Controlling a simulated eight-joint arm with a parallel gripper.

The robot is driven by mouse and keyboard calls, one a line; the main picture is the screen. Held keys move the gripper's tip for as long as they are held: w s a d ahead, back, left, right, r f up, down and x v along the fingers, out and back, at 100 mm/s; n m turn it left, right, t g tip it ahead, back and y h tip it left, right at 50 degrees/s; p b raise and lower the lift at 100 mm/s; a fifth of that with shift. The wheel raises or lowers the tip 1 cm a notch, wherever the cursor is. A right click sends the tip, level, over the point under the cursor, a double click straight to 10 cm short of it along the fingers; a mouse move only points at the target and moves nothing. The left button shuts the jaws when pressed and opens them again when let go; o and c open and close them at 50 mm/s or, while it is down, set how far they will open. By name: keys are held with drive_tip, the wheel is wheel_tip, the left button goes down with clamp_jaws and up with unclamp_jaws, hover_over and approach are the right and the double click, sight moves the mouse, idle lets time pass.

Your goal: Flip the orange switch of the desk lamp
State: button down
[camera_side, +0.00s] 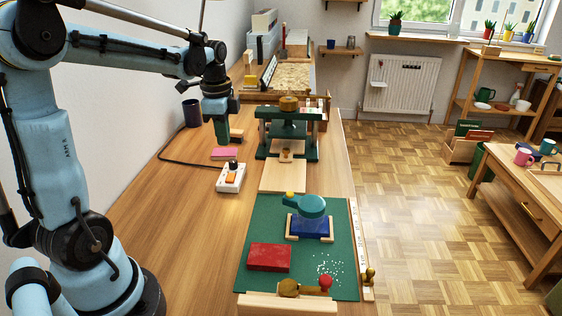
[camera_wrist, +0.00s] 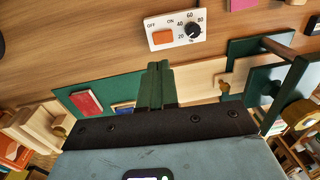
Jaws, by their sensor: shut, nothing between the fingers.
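The orange switch (camera_side: 231,180) sits on a white control box (camera_side: 227,188) on the wooden desk. In the wrist view the orange switch (camera_wrist: 163,37) lies below the OFF and ON labels, left of a black dial with numbers on the white box (camera_wrist: 150,25). I cannot tell which way the switch is tipped. My gripper (camera_side: 221,142) is shut and empty, its green fingers pointing down above the desk, beyond the box and apart from it. In the wrist view my gripper (camera_wrist: 157,66) shows below the box. I cannot make out the lamp itself.
A black cable (camera_side: 185,162) runs left from the box. A pink pad (camera_side: 224,153) lies behind it, and a green press-like frame (camera_side: 287,135) stands to the right. A green mat (camera_side: 260,222) with a red block (camera_side: 269,257) lies nearer. The desk left of the box is mostly clear.

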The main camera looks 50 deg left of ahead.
sight(231, 175)
drive_tip(key=shift+s+d+r, duration=0.1)
drive_tip(key=shift+r, duration=1.45)
drive_tip(key=shift+w+a+r, duration=0.1)
drive_tip(key=shift+w+a, duration=0.35)
drive_tip(key=shift+w, duration=0.1)
drive_tip(key=f, duration=1.4)
drive_tip(key=shift+w+a, duration=0.4)
